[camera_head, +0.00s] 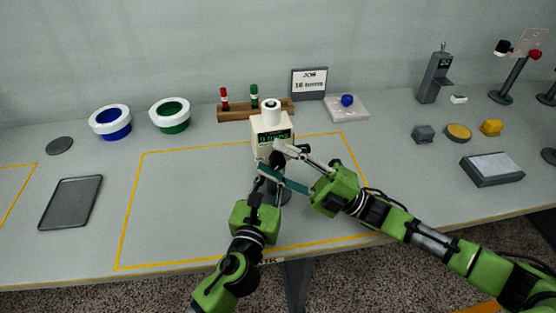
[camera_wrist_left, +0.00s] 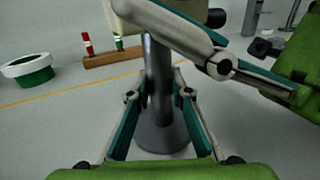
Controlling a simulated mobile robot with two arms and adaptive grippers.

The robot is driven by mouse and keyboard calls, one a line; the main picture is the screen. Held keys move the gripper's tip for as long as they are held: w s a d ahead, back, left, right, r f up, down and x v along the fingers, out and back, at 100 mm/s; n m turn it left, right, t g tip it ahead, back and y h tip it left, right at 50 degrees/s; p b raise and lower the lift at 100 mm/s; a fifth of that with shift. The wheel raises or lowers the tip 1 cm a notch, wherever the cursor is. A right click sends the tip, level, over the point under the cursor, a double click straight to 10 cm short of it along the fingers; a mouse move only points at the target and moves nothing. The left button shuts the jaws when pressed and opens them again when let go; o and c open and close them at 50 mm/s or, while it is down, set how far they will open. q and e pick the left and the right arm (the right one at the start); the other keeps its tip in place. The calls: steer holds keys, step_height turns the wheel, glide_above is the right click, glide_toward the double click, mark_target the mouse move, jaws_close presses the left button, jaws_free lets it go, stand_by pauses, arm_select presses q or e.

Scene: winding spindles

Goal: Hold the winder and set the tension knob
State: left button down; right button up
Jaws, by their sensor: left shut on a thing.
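The winder (camera_head: 272,123) is a cream box with a lit green display and a white spool on top, standing on a grey post and round base. The post (camera_wrist_left: 159,75) and base (camera_wrist_left: 165,136) show in the left wrist view. My left gripper (camera_wrist_left: 160,96) is shut on the post; in the head view it (camera_head: 264,182) is low in front of the winder, partly hidden. My right gripper (camera_head: 271,157) is open at the winder's front.
Behind stand a wooden rack (camera_head: 236,114) with red and green spools, a sign (camera_head: 309,83) and a pale tray (camera_head: 346,116) with a blue ball. The yellow-outlined area left of the winder is clear.

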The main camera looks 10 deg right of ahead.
steer(key=shift+f, duration=0.1)
steer(key=shift+d+f, duration=0.1)
steer(key=shift+d, duration=0.05)
steer(key=s+d, duration=0.2)
steer(key=d, duration=0.4)
steer(key=s+d+f, duration=0.1)
steer(key=s+d, duration=0.2)
steer(key=d, duration=0.4)
steer(key=shift+s+d, duration=0.2)
steer(key=shift+s, duration=0.05)
steer(key=shift+w, duration=0.1)
